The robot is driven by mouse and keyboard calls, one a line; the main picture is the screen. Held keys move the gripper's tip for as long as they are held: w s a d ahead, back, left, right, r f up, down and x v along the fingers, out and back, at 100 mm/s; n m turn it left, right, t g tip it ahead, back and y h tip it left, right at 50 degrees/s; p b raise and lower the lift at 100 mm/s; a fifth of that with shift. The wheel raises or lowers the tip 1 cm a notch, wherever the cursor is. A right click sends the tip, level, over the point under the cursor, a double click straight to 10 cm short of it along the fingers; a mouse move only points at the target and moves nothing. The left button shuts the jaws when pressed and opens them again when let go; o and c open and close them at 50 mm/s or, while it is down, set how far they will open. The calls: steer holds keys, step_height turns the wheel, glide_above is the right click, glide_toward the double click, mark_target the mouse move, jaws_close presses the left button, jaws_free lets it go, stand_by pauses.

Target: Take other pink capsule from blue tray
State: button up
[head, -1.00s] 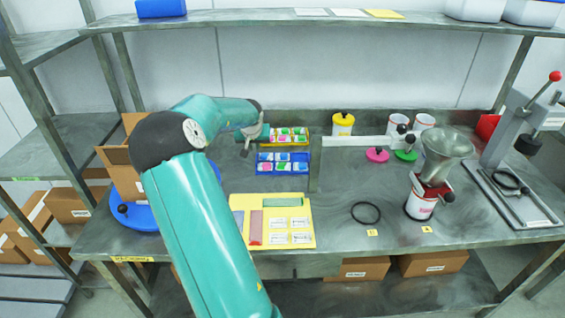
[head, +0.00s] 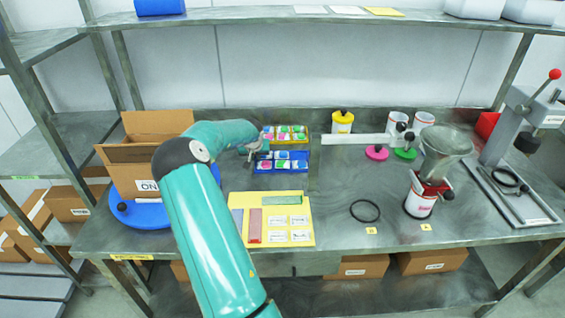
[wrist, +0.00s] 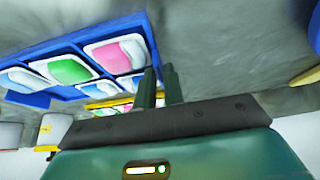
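The blue tray (head: 283,172) sits on the bench and holds several capsules in compartments. A pink capsule (head: 265,164) lies at its front left, beside a green capsule (head: 282,163). In the wrist view the tray (wrist: 42,99) is at the upper left, with the pink capsule (wrist: 118,51) in the corner compartment closest to my fingers and the green capsule (wrist: 68,69) beside it. My gripper (wrist: 161,84) has its fingers a narrow gap apart, with nothing seen between them. In the head view my gripper (head: 254,150) is at the tray's left end, partly hiding that side.
A yellow tray (head: 262,133) with capsules stands right behind the blue one. A cardboard box (head: 122,172) on a blue round base stands left of my arm. A yellow board (head: 305,222) lies in front.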

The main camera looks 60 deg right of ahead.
steer(key=shift+c, duration=0.2)
jaws_close()
steer(key=shift+r, duration=0.15)
step_height(320, 180, up, 10)
stand_by(0.4)
